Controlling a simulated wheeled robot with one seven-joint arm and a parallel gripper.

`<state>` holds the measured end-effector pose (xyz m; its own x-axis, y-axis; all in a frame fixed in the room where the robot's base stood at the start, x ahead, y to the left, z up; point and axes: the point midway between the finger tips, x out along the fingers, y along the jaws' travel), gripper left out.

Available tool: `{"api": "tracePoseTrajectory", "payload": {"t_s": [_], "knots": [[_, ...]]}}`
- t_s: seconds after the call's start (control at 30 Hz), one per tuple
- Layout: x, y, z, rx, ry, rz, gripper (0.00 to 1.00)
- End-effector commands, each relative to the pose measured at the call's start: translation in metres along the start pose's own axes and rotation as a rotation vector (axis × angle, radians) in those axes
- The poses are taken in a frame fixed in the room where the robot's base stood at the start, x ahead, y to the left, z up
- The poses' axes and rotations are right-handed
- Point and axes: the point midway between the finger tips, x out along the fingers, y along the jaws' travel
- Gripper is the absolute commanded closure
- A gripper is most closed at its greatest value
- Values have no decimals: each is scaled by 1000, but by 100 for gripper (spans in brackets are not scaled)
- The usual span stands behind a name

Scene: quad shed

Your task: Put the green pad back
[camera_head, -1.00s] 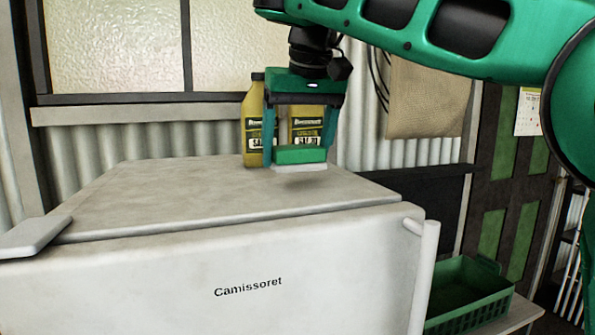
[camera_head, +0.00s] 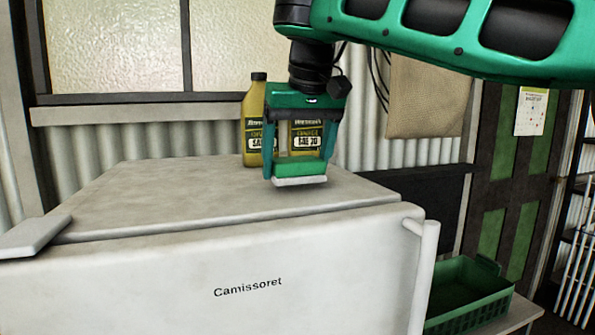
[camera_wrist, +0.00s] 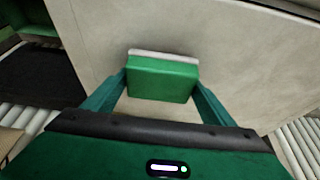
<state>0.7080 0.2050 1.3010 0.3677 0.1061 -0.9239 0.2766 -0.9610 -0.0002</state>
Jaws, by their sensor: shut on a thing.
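The green pad (camera_head: 300,169) is a small green block with a pale layer along its underside. My gripper (camera_head: 301,160) is shut on it, one finger at each end, and holds it above the white top of the Camissoret unit (camera_head: 150,200). In the wrist view the green pad (camera_wrist: 162,79) lies between the fingertips of my gripper (camera_wrist: 161,86), with its pale edge on the far side. I cannot tell the exact gap between the pad and the top.
Two yellow oil bottles (camera_head: 254,120) stand at the back of the top, partly behind my gripper. A green basket (camera_head: 470,300) sits lower at the right, beside the unit. The left part of the top is clear.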

Motion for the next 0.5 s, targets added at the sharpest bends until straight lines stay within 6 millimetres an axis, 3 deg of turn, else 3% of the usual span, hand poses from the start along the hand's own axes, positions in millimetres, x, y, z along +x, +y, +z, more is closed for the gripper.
{"api": "tracePoseTrajectory", "payload": {"t_s": [0.5], "knots": [[11, -3, 6, -1, 0, -2, 43]]}}
